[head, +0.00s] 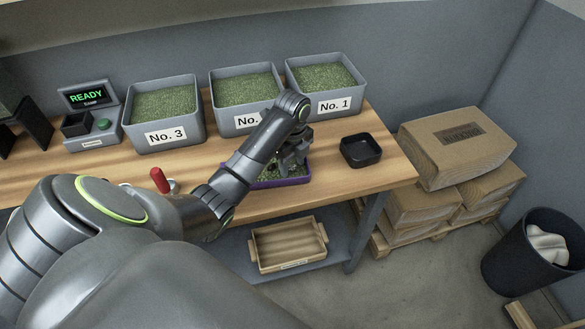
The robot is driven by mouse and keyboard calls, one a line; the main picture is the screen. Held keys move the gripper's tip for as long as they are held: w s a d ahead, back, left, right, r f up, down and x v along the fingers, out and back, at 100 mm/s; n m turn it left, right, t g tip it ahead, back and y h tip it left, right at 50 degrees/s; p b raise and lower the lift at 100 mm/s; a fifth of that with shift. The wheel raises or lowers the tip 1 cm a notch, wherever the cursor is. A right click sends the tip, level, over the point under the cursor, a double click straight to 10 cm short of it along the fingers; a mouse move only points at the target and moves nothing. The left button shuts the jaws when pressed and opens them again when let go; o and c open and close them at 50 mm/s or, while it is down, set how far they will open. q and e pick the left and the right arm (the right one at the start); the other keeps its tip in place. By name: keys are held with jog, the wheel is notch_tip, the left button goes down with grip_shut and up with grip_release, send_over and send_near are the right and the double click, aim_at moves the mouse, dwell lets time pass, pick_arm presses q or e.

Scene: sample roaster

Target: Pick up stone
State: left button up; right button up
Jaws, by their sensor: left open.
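My left gripper (291,164) is open and points down over a purple-rimmed tray (283,182) on the wooden bench. Green beans lie in the tray. My left arm and gripper cover much of the tray's left and back parts. I cannot make out a stone among the beans; it is hidden or too small to tell. I cannot tell whether the fingertips touch the beans. My right gripper is not in view.
Bins of green beans labelled No. 3 (166,135) and No. 1 (335,106) flank a middle bin (235,121). A small empty black tray (361,150) sits right of the purple tray. A READY-screen device (92,130) stands left. Boxes (455,150) and a bin (535,255) stand right.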

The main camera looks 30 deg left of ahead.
pick_arm(q)
grip_shut()
